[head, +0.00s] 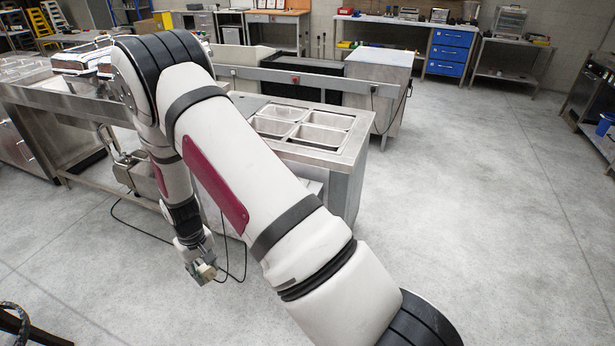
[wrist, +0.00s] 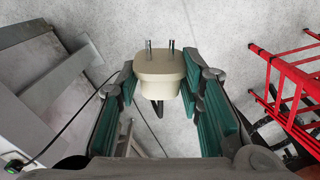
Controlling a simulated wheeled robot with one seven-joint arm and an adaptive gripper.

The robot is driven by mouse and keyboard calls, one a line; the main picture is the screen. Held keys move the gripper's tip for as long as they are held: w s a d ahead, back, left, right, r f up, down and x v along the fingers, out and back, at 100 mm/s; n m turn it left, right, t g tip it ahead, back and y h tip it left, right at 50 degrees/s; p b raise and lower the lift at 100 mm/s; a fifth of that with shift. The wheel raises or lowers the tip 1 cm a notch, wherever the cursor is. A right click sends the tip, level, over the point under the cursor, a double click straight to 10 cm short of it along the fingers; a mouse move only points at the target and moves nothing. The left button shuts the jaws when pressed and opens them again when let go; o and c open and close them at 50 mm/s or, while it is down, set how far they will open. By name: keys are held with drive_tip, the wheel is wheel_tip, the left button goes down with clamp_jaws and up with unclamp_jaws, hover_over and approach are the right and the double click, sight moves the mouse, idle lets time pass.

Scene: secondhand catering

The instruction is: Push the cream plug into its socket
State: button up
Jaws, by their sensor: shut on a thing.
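The cream plug (wrist: 160,72) is between the green-padded fingers of my gripper (wrist: 158,98) in the wrist view. My gripper is shut on its sides. Its two metal prongs point away from my gripper, with bare floor behind them. In the head view the plug (head: 207,271) is small, at the end of my gripper (head: 203,270), low over the floor and left of the steel counter.
A steel counter with inset pans (head: 310,128) stands beside my arm. Dark cables (head: 135,225) hang near my gripper. In the wrist view a red wire rack (wrist: 292,85) is at right and a grey metal frame (wrist: 30,95) at left. Open floor (head: 460,210) lies to the right.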

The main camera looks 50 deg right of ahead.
drive_tip(key=shift+s, duration=0.15)
drive_tip(key=w+d+f+m+t+h+b, duration=0.25)
drive_tip(key=w+d+f+t+b, duration=0.2)
drive_tip(key=w+d+b, duration=0.6)
drive_tip(key=w+d+f+m+t+h+b, duration=0.25)
drive_tip(key=w+d+f+m+b, duration=0.2)
drive_tip(key=w+d+b, duration=0.6)
drive_tip(key=d+r+m+h+b, duration=0.1)
drive_tip(key=d+h+b, duration=0.2)
drive_tip(key=d, duration=0.5)
drive_tip(key=d+r+m+t+h+b, duration=0.1)
drive_tip(key=d+m+h+b, duration=0.1)
drive_tip(key=d+b, duration=0.4)
drive_tip(key=d+r+m+h+b, duration=0.1)
drive_tip(key=d+h+b, duration=0.4)
drive_tip(key=d, duration=0.6)
drive_tip(key=shift+w+d+r+m+t, duration=0.15)
drive_tip(key=shift+r+m+t, duration=0.05)
drive_tip(key=shift+m+t, duration=0.25)
drive_tip(key=s+d+r+h+b, duration=0.1)
drive_tip(key=s+d+m+b, duration=0.1)
drive_tip(key=b, duration=0.1)
drive_tip(key=s+d+r+g+h+b, duration=0.1)
drive_tip(key=s+d, duration=0.1)
drive_tip(key=shift+r+m+h, duration=0.25)
drive_tip(key=shift+r+h, duration=0.05)
drive_tip(key=shift+r, duration=0.05)
drive_tip(key=shift+s+d+r+b, duration=0.3)
drive_tip(key=shift+r+b, duration=0.1)
drive_tip(key=shift+f, duration=0.2)
